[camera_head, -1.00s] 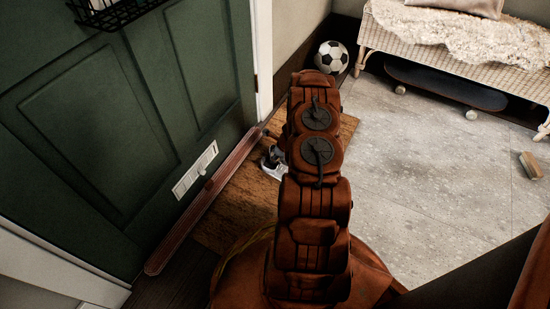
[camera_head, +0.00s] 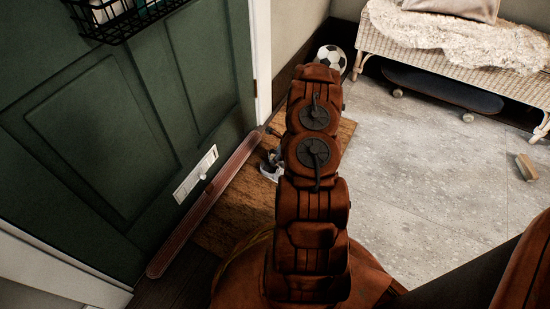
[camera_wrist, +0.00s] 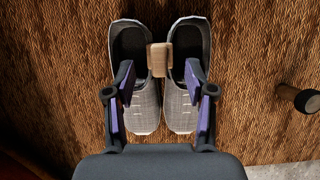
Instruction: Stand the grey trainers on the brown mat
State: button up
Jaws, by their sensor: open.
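The grey trainers (camera_wrist: 161,105) stand side by side, upright, on the brown mat (camera_wrist: 60,90) in the wrist view. A small wooden-coloured block (camera_wrist: 159,59) sits between them near their heel openings. My gripper (camera_wrist: 159,80) is open, with one finger over each trainer's outer part; whether the fingers touch them I cannot tell. In the head view part of the trainers (camera_head: 271,166) shows left of my arm on the mat (camera_head: 232,212), and my arm hides the rest and the gripper.
A dark round-ended knob (camera_wrist: 304,100) stands right of the trainers. The green door (camera_head: 120,150) and a reddish draught strip (camera_head: 205,207) border the mat.

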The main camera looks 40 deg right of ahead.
jog(key=a+p+v, duration=0.1)
jog(key=p+v, duration=0.1)
jog(key=v, duration=0.5)
jog(key=w+a+r+n+y, duration=0.1)
jog(key=w+a+r+n, duration=0.3)
jog(key=a+r, duration=0.35)
jog(key=w+a+r+n+y, duration=0.2)
jog(key=w+a+r+n, duration=0.25)
jog(key=a+r, duration=0.35)
jog(key=s+a+r+n+g+y, duration=0.1)
jog(key=s+a+r+n, duration=0.1)
jog(key=a+r+n, duration=0.35)
jog(key=s+a+r+n+g, duration=0.1)
jog(key=s+a+r+n, duration=0.15)
jog(key=a+r, duration=0.5)
jog(key=s+a+r+n+g+h, duration=0.1)
jog(key=s+a+r+n+g, duration=0.1)
jog(key=s+a+r+n, duration=0.4)
jog(key=s+a+r+n+g, duration=0.1)
jog(key=s+a+r+n, duration=0.1)
jog(key=s+a, duration=0.35)
jog(key=s+d+r+n+g+h, duration=0.1)
jog(key=s+n, duration=0.3)
jog(key=s, duration=0.6)
jog(key=s+d+r+n+g+h, duration=0.1)
jog(key=s+r+n+h, duration=0.2)
jog(key=s, duration=0.7)
jog(key=shift+r+n+g, duration=0.3)
jog(key=shift+r+n, duration=0.35)
jog(key=shift+r, duration=0.15)
